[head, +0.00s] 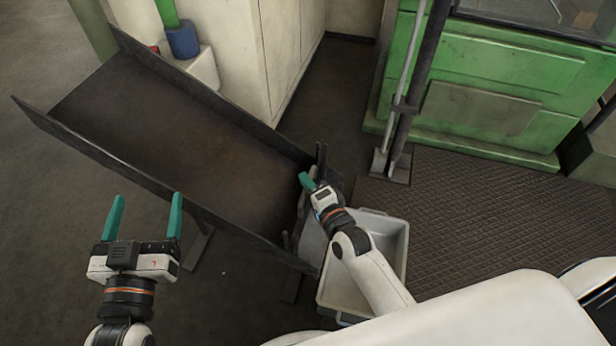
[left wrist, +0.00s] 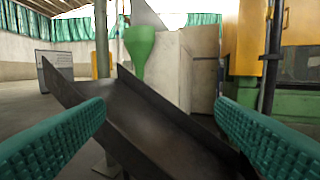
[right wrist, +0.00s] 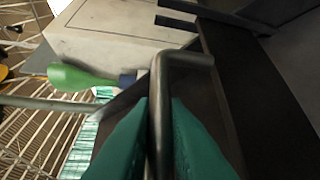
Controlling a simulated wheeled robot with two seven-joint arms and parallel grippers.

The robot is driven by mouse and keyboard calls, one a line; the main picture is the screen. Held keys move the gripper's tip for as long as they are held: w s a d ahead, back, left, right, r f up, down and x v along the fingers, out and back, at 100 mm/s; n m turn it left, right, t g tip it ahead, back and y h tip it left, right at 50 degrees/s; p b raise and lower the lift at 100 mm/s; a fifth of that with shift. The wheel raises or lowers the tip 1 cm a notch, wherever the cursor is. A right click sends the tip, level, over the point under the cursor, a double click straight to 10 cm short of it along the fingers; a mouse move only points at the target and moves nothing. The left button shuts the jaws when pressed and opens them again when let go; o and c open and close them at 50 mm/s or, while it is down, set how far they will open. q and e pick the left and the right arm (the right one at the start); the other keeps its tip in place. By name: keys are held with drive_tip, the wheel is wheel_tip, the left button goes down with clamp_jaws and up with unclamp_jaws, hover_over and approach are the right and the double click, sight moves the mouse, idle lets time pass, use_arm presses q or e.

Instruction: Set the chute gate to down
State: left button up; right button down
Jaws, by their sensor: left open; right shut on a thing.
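The dark metal chute (head: 170,140) slopes down from upper left to lower right in the head view. At its lower end, a grey plate (head: 311,243) shows between dark uprights, partly hidden by my right arm. My right gripper (head: 306,182) is at this end. In the right wrist view its green fingers (right wrist: 158,110) are shut on a bent dark metal handle (right wrist: 184,60). How high the gate stands is hard to tell. My left gripper (head: 147,198) is open and empty, beside the near side of the chute; the left wrist view shows the chute (left wrist: 150,110) between its fingers.
A grey bin (head: 394,240) stands on the floor below the chute's lower end. A green machine (head: 480,85) and a ribbed floor plate (head: 460,200) lie to the right. A pale cabinet (head: 235,45) stands behind the chute. Open floor lies at lower left.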

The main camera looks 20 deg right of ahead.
wheel_tip(320, 180, down, 3)
drive_tip(key=shift+r+b, duration=0.1)
drive_tip(key=shift+b, duration=0.3)
use_arm(q)
drive_tip(key=r+t, duration=0.2)
drive_tip(key=r, duration=0.1)
drive_tip(key=s+r+t+h, duration=0.1)
drive_tip(key=shift+d+r, duration=0.25)
drive_tip(key=shift+r, duration=0.05)
use_arm(e)
drive_tip(key=shift+s+f, duration=0.1)
drive_tip(key=shift+f, duration=0.1)
drive_tip(key=c, duration=1.5)
unclamp_jaws()
drive_tip(key=shift+f, duration=0.1)
use_arm(q)
drive_tip(key=shift+w, duration=0.1)
use_arm(e)
drive_tip(key=shift+o, duration=0.2)
drive_tip(key=shift+r, duration=0.2)
